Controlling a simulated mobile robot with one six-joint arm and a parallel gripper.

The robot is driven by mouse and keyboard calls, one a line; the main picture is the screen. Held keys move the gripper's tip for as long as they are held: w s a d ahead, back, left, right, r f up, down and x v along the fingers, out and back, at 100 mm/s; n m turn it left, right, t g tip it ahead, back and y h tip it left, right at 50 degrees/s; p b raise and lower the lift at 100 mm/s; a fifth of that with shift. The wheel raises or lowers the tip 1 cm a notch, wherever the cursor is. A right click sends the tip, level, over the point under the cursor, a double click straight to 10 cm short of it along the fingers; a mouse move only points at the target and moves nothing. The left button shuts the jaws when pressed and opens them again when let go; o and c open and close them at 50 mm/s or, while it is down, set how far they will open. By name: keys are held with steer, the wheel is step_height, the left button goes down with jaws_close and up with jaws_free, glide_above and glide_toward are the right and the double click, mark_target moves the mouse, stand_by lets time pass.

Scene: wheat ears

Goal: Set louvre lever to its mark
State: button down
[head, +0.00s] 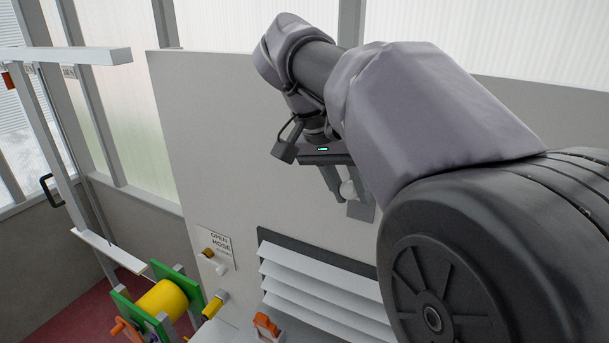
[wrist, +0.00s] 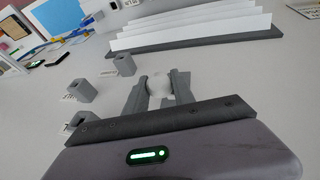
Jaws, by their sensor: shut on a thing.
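The louvre (head: 322,285) has several white slats in a dark frame on the pale grey panel. It also shows at the top of the wrist view (wrist: 190,32). My gripper (head: 347,196) is in front of the panel, above the louvre's right part. Its fingers (wrist: 160,92) are closed around a pale round knob (head: 347,189), which looks like the louvre lever's end; it shows between the fingers in the wrist view (wrist: 161,84). The lever's shaft is hidden. Grey square blocks (wrist: 124,65) with small labels stand on the panel beside the gripper; the label text is unreadable.
A yellow drum (head: 163,300) with green end plates stands at the lower left. An "OPEN HOSE" sign (head: 218,245) is left of the louvre, beside small knobs. An orange part (head: 266,325) sits below the slats. The panel around my gripper is mostly bare.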

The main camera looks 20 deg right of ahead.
steer(key=c, duration=1.1)
jaws_free()
steer(key=v, duration=1.2)
steer(key=shift+d, duration=0.15)
